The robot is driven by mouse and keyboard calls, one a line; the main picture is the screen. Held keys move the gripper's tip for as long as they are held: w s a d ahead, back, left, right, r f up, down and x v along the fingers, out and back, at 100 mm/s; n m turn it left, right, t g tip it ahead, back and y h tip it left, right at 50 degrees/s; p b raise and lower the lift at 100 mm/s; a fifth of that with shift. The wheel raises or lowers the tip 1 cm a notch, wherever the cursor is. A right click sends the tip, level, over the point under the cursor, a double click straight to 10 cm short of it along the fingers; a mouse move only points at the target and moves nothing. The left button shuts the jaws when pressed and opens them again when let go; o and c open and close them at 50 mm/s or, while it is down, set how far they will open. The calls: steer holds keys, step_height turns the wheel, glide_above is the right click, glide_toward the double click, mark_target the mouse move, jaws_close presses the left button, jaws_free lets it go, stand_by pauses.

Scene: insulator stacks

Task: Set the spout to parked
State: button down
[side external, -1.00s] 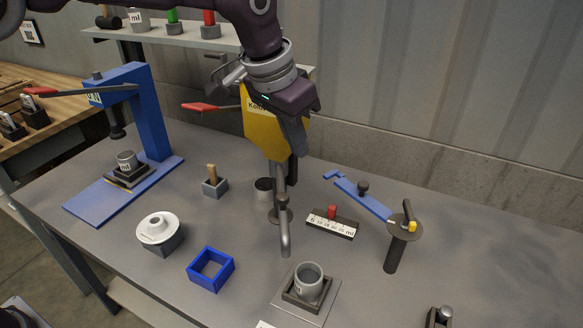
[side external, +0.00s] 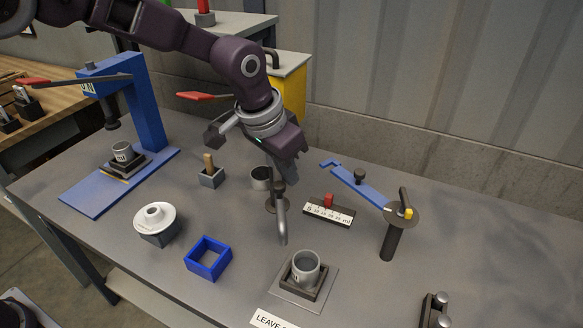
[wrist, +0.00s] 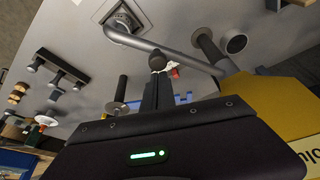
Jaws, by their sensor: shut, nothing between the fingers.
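The spout (side external: 281,222) is a bent grey pipe on an upright post, with a dark round knob on top. Its free end points towards the grey cup (side external: 306,266) on a square stand at the front. In the wrist view the spout (wrist: 187,53) crosses from beside the yellow hopper to over the cup, with its dark knob (wrist: 157,60) partway along. My gripper (side external: 288,180) is shut and empty, pointing down just above and beside the spout's knob. In the wrist view its fingertips (wrist: 158,78) appear right by the knob; contact cannot be told.
The yellow hopper (side external: 292,88) stands behind my gripper. A scale block (side external: 328,214) with a red slider and a blue arm (side external: 355,187) lie to the right. A blue press (side external: 148,115), a white-topped block (side external: 155,220) and a blue frame (side external: 208,258) are left.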

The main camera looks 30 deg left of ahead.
steer(key=shift+s+a+m, duration=0.4)
steer(key=shift+a+m, duration=0.1)
steer(key=shift+a, duration=0.2)
steer(key=s+a+m+h, duration=0.1)
steer(key=s+a+m, duration=0.1)
steer(key=a, duration=0.4)
steer(key=shift+s+a+m+g, duration=0.2)
steer(key=shift+a+m+g, duration=0.2)
steer(key=shift+m, duration=0.5)
